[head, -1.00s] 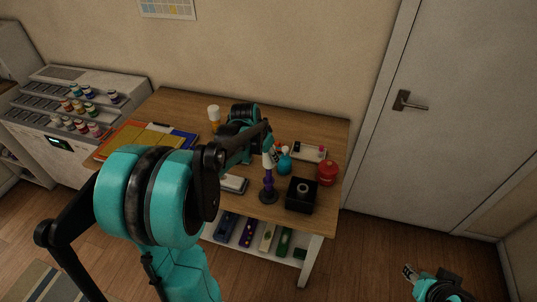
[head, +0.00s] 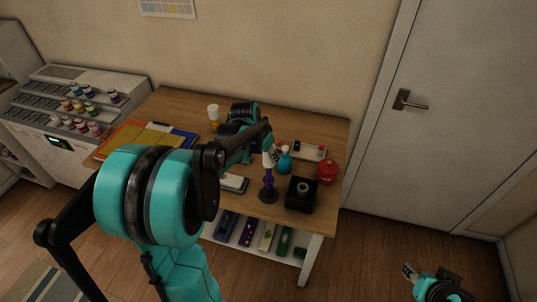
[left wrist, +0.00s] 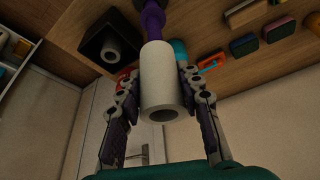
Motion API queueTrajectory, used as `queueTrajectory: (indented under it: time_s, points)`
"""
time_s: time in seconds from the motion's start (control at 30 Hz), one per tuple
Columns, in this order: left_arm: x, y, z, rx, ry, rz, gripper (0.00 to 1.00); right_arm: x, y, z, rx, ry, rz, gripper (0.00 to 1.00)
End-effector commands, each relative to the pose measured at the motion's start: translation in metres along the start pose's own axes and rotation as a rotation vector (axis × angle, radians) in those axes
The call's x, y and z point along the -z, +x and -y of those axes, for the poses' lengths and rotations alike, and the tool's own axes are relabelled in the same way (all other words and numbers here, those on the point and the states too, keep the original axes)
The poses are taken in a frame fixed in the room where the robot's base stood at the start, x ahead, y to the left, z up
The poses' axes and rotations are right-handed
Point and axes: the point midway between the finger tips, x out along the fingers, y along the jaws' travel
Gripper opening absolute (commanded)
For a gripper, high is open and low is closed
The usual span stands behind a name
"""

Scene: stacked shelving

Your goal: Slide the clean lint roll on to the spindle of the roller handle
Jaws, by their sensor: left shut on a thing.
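The white lint roll (left wrist: 160,80) is between the two fingers of my left gripper (left wrist: 163,100), which is shut on it. Its hollow lower end faces the wrist camera and looks dark inside. The purple roller handle (head: 268,181) stands upright on a dark round base on the table. It also shows in the left wrist view (left wrist: 153,20), in line with the roll's far end. The roll is at the handle's top in the head view; I cannot tell whether the spindle is inside it. My right gripper (head: 409,272) is low at the right, away from the table.
A black box (head: 303,205) holding a greyish roll (head: 302,187) stands right of the handle. A teal bottle (head: 285,161), a red container (head: 327,171) and a white tray (head: 309,152) are close by. Several objects lie on the lower shelf. A door is at the right.

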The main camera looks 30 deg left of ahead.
Motion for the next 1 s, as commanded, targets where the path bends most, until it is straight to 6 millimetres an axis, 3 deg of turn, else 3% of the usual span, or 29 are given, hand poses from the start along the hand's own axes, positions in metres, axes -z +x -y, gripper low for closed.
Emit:
queueTrajectory:
  time_s: [1.0]
  points:
    - [-0.0037,0.0089,0.0,0.0,0.0,0.0,0.22,-0.0045,0.0063,0.0,0.0,0.0,0.0,0.4]
